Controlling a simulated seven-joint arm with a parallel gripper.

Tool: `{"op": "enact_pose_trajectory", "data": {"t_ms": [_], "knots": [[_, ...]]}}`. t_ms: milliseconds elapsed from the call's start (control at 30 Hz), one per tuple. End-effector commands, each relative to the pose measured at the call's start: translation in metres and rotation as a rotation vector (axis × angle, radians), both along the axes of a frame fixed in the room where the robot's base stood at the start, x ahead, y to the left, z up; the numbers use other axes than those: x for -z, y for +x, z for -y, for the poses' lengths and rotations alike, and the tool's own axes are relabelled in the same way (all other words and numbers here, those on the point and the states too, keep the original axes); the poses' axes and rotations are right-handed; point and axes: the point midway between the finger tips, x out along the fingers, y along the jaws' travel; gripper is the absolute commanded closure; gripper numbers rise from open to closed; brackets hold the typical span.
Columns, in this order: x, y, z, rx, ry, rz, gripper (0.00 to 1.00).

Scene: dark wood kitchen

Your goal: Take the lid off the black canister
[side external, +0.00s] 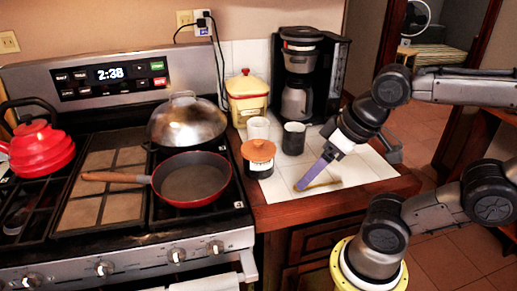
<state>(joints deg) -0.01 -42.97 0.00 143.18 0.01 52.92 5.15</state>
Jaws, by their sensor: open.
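A canister (258,168) with an orange-brown knobbed lid (258,150) stands on the white tiled counter, right of the stove. Its body looks dark with a pale label, and the lid sits on top. A black open-topped cup or canister (293,140) stands behind it to the right, with no lid visible on it. My gripper (317,172) is open and empty, low over the tiles to the right of the lidded canister and apart from it. One long bluish finger shows clearly; the other is hard to make out.
A coffee maker (300,65) and a yellow container with a red-knobbed lid (246,98) stand behind. A white cup (258,128) is close behind the lidded canister. A red pan (191,182) and a domed pan (187,120) are on the stove. The front right tiles are mostly clear.

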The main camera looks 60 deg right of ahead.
Motion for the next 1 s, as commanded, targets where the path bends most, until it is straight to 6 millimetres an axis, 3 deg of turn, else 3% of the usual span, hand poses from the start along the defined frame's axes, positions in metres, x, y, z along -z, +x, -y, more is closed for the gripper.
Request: {"op": "enact_pose_trajectory", "data": {"t_ms": [133, 267, 433, 600, 767, 1000], "knots": [[-0.028, 0.007, 0.0, 0.174, 0.087, -0.002, 0.26], [-0.06, 0.028, 0.005, 0.376, 0.168, -0.038, 0.26], [-0.096, 0.071, 0.021, 0.669, 0.257, -0.104, 0.26], [-0.117, 0.126, 0.052, 0.978, 0.323, -0.178, 0.26], [-0.115, 0.177, 0.092, 1.219, 0.355, -0.242, 0.26], [-0.079, 0.228, 0.154, 1.397, 0.356, -0.325, 0.26]]}}
